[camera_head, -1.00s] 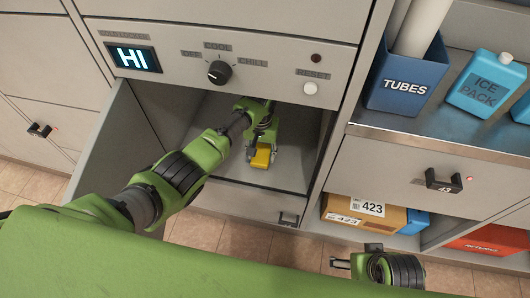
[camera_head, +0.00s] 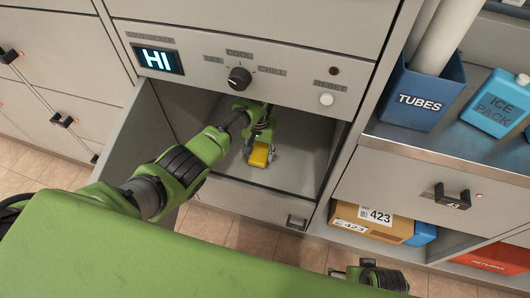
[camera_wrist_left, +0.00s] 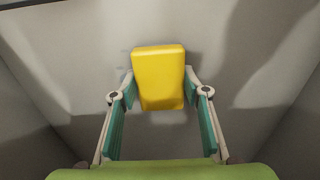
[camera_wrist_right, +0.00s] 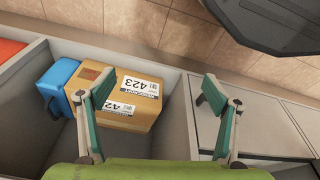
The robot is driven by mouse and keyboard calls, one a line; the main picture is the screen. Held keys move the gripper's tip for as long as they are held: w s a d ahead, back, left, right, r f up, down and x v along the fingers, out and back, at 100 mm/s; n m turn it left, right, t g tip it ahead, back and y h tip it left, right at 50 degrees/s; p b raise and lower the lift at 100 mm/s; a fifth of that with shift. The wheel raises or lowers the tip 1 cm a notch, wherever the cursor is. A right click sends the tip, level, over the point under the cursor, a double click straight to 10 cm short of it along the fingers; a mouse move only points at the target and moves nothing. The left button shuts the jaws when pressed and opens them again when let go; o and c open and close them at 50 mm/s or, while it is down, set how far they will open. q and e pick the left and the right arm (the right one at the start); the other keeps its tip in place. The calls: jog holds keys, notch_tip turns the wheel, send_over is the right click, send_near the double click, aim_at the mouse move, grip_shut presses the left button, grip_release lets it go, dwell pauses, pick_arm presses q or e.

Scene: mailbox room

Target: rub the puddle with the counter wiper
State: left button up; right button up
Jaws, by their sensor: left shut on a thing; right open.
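The yellow counter wiper (camera_head: 259,155) is inside the open compartment under the HI display. My left gripper (camera_head: 262,146) reaches in from the left and is shut on it. In the left wrist view the wiper (camera_wrist_left: 158,80) sits between the two fingers, against or just above the grey floor; I cannot tell if it touches. A faint bluish patch (camera_wrist_left: 125,77) at the wiper's left edge may be part of the puddle; the rest of the puddle cannot be made out. My right gripper (camera_wrist_right: 158,88) is open and empty, above a lower shelf.
The compartment's open door (camera_head: 137,150) stands on the left, close to my left arm. A control panel with a dial (camera_head: 239,78) overhangs the compartment. A cardboard box (camera_wrist_right: 140,100) lies below my right gripper. A blue tubes bin (camera_head: 420,97) and ice pack (camera_head: 497,100) stand on the right counter.

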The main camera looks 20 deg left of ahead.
aim_at(274, 161)
pick_arm(q)
jog(key=shift+a, duration=0.15)
jog(key=shift+w+f, duration=0.1)
jog(key=shift+d, duration=3.7)
jog(key=shift+a+p, duration=0.4)
jog(key=shift+a, duration=1.5)
jog(key=shift+a+p, duration=0.65)
jog(key=shift+a, duration=1.15)
pick_arm(e)
notch_tip(274, 161, down, 7)
jog(key=s, duration=0.2)
jog(key=shift+s+d, duration=0.15)
jog(key=shift+s, duration=0.2)
pick_arm(q)
jog(key=shift+r, duration=0.2)
pick_arm(e)
jog(key=shift+f, duration=0.15)
